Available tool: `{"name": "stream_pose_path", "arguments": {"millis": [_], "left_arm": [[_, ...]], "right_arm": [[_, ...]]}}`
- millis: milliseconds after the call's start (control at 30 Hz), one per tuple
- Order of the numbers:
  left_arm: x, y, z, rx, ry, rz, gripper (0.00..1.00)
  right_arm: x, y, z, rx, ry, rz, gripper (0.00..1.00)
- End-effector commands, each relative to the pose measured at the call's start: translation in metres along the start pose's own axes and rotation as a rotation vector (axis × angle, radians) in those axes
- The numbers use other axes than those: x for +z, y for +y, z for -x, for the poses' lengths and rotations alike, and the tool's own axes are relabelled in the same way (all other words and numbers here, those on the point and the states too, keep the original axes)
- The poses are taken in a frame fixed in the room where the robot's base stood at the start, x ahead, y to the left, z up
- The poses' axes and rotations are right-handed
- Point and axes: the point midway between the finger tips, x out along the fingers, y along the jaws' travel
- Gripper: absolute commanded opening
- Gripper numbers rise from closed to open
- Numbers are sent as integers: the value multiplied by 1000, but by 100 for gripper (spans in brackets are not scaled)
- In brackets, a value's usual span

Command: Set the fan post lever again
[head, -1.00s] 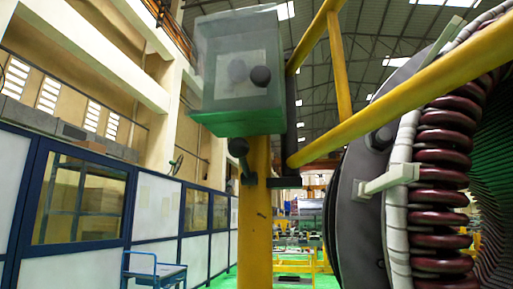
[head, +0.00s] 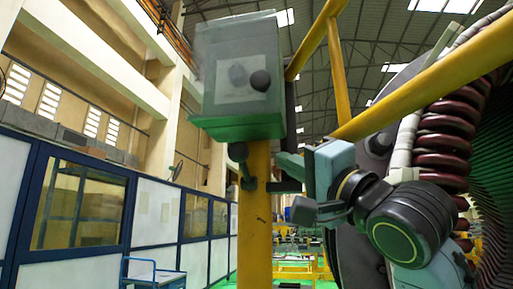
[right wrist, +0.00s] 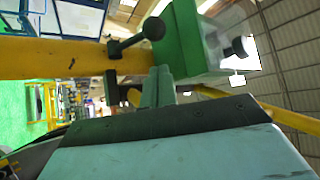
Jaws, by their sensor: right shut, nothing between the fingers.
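The fan post lever (head: 243,167) is a short dark rod with a ball knob on its upper end. It sits on the yellow post (head: 257,225), just below the green-grey box, with its knob up and slightly left. In the right wrist view the lever (right wrist: 133,40) lies beyond my fingers, its ball knob close to the box. My right gripper (head: 285,165) is just right of the post, its fingers pointing left toward it. In the right wrist view its fingers (right wrist: 157,88) are together and empty, apart from the lever. My left gripper is not in view.
The green-grey box (head: 238,80) with a dark knob (head: 260,80) tops the post. Yellow bars (head: 410,82) slant above my right arm. The large stator with dark red coils (head: 443,140) fills the right. A blue trolley (head: 155,275) stands at lower left.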

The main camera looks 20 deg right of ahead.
Motion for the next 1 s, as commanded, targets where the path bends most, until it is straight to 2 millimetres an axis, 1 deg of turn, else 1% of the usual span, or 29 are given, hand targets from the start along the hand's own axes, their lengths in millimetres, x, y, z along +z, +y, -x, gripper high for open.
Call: {"name": "stream_pose_path", "arguments": {"millis": [133,233,367,500,700,833,1000], "left_arm": [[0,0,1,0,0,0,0],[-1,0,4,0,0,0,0],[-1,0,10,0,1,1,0],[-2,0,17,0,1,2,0],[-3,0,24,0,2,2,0],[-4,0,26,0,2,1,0],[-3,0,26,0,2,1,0]], "right_arm": [[0,0,-3,2,0,0,0],[0,0,-12,2,-1,0,0],[-1,-1,-35,3,0,0,0],[-1,-1,-62,3,0,0,0],[-1,0,-90,3,1,1,0],[0,0,-99,2,0,1,0],[0,1,-101,1,0,1,0]]}}
